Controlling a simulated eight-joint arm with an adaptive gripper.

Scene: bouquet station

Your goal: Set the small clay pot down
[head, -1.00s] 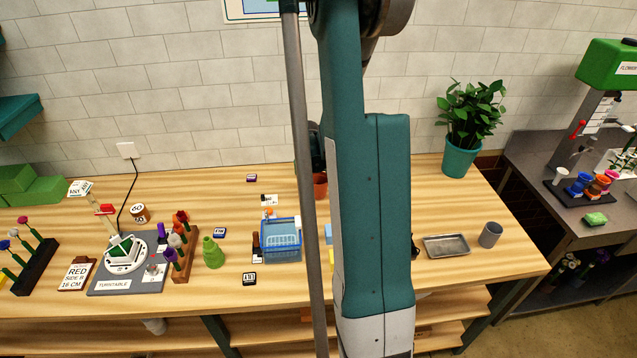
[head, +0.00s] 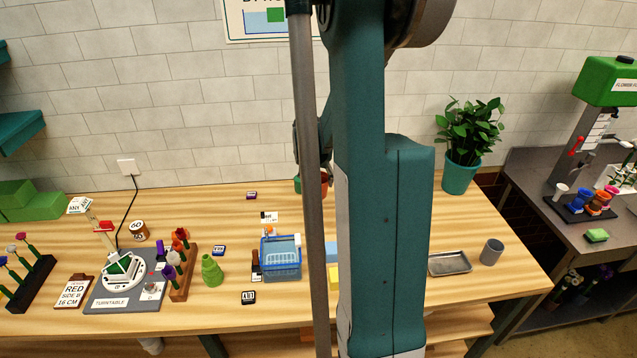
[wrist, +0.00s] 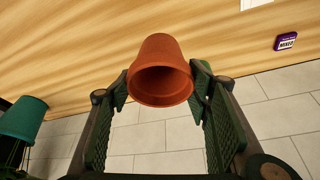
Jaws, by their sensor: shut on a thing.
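The small clay pot (wrist: 161,70) is terracotta. In the wrist view it sits between the two dark green ribbed fingers of my gripper (wrist: 161,88), its open mouth facing the camera. My gripper is shut on it. In the head view only a reddish bit of the pot (head: 324,181) shows near the back of the table, beside my arm, which hides most of it and the gripper. I cannot tell whether the pot's base touches the wooden table (head: 390,190).
A teal planter (head: 460,177) stands at the back right; it also shows in the wrist view (wrist: 22,120). A small purple box (head: 252,195) lies left of the pot. A blue basket (head: 282,262) stands in front. A metal tray (head: 450,263) and grey cup (head: 492,252) are right.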

